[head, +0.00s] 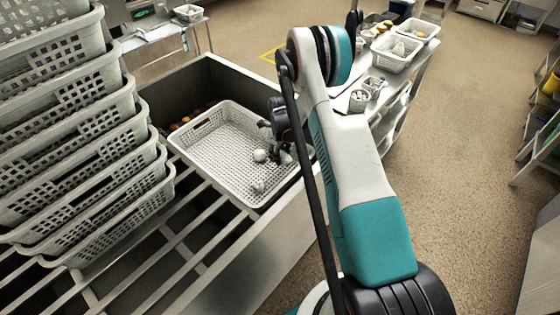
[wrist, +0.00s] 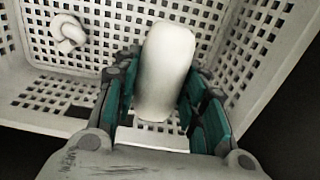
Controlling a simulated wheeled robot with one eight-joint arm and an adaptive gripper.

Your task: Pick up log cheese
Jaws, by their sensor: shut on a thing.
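The log cheese (wrist: 165,65) is a smooth white cylinder with rounded ends. In the wrist view it stands lengthwise between the two teal-padded fingers of my gripper (wrist: 162,88), which is shut on it. Behind it is the perforated floor of a white basket (wrist: 105,14). In the head view my gripper (head: 282,140) is low inside the basket (head: 203,165), near its right side.
A small white curled piece (wrist: 68,32) lies in the basket. Tall stacked baskets (head: 75,140) stand close on the left. A metal rack (head: 190,245) is in front.

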